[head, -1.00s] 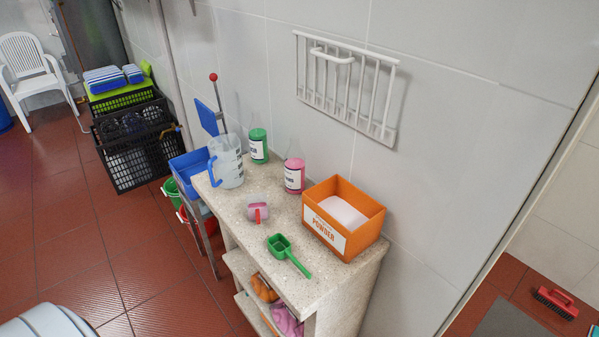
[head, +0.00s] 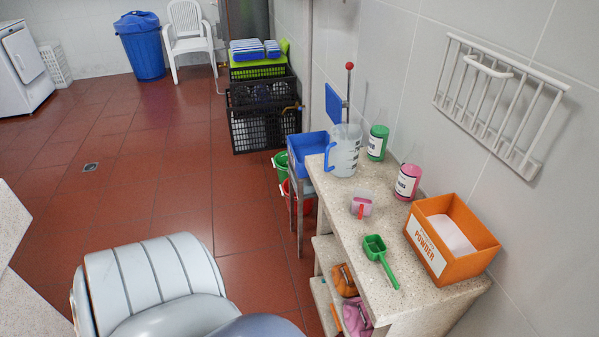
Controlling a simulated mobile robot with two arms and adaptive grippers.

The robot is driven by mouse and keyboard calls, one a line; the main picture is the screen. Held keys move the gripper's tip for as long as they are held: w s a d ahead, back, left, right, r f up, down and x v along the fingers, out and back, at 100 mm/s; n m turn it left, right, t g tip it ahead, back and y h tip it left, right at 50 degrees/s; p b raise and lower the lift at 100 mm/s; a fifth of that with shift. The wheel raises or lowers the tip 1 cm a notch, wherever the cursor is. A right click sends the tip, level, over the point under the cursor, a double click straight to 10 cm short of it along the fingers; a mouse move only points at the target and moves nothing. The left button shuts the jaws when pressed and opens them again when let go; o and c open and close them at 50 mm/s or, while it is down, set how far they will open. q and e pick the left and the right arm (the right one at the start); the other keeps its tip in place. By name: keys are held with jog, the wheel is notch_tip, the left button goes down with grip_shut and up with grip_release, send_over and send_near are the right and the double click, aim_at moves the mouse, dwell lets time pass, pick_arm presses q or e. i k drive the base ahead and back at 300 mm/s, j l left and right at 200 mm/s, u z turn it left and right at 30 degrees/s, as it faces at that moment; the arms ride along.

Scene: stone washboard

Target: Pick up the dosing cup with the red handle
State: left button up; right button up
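The dosing cup with the red handle (head: 366,202) is a small, pale pink cup. It lies on the speckled stone top (head: 343,225) of a narrow shelf unit against the wall, with its red handle toward the front. A green scoop (head: 374,246) with a long handle lies nearer to me on the same top. Neither of my grippers is in view, and nothing touches the cup.
A clear jug (head: 344,152), a green bottle (head: 377,143), a pink bottle (head: 407,182) and an orange powder box (head: 452,240) surround the cup's area. A blue bin (head: 313,147) stands beyond. The red tiled floor (head: 150,195) left of the unit is largely open.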

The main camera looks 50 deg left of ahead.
aim_at(362, 201)
jog(key=u, duration=4.35)
jog(key=z, duration=3.15)
jog(key=i+l+z, duration=0.1)
jog(key=l, duration=0.4)
jog(key=i+l+z, duration=0.1)
jog(key=l, duration=0.35)
